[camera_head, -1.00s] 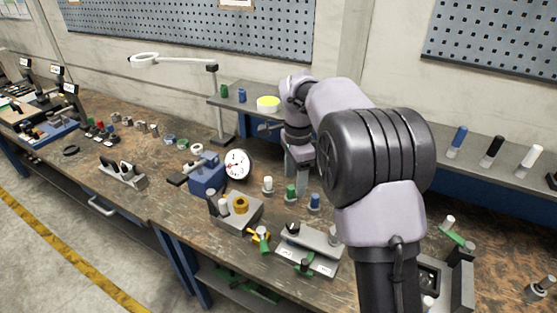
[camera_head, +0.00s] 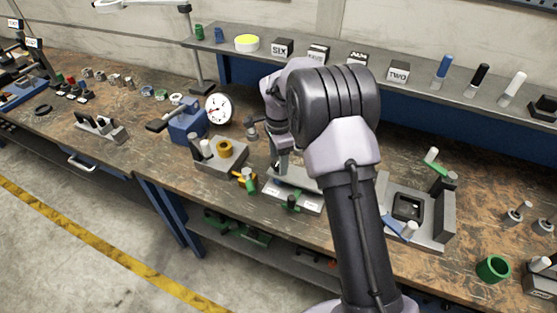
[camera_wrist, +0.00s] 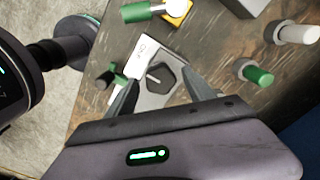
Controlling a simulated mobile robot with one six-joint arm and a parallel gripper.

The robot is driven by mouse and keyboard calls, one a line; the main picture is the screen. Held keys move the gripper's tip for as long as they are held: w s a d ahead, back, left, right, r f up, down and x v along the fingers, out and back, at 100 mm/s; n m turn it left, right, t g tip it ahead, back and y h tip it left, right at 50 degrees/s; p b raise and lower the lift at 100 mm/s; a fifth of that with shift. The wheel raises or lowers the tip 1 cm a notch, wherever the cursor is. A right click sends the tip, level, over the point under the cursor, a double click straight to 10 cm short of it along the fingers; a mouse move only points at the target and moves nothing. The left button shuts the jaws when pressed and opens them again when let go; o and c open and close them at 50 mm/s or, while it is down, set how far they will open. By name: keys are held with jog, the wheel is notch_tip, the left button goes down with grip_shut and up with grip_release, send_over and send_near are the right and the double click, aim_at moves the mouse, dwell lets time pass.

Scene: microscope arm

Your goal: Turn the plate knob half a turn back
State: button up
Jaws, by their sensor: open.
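The light metal plate with white labels (camera_head: 304,206) sits near the bench's front edge, partly hidden by my arm in the head view. In the wrist view the plate (camera_wrist: 152,100) carries a dark, angular knob (camera_wrist: 166,80) with a pale line on it. My gripper (camera_wrist: 160,76) is open, its fingers pointing at the plate, one on each side of the knob in the picture. I cannot tell whether they touch it. In the head view my gripper (camera_head: 282,166) hides the knob. A small green handle (camera_head: 292,203) is at the plate's front.
A yellow fitting with a green handle (camera_head: 249,184) stands just left of the plate. Further left are a grey block with a brass ring (camera_head: 225,149) and a dial gauge (camera_head: 218,109). A green peg (camera_wrist: 258,75) and white peg (camera_wrist: 296,34) stand nearby. A grey fixture (camera_head: 437,228) is right.

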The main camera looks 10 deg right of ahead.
grip_shut()
jog(key=shift+r+n, duration=0.1)
jog(key=shift+n, duration=0.2)
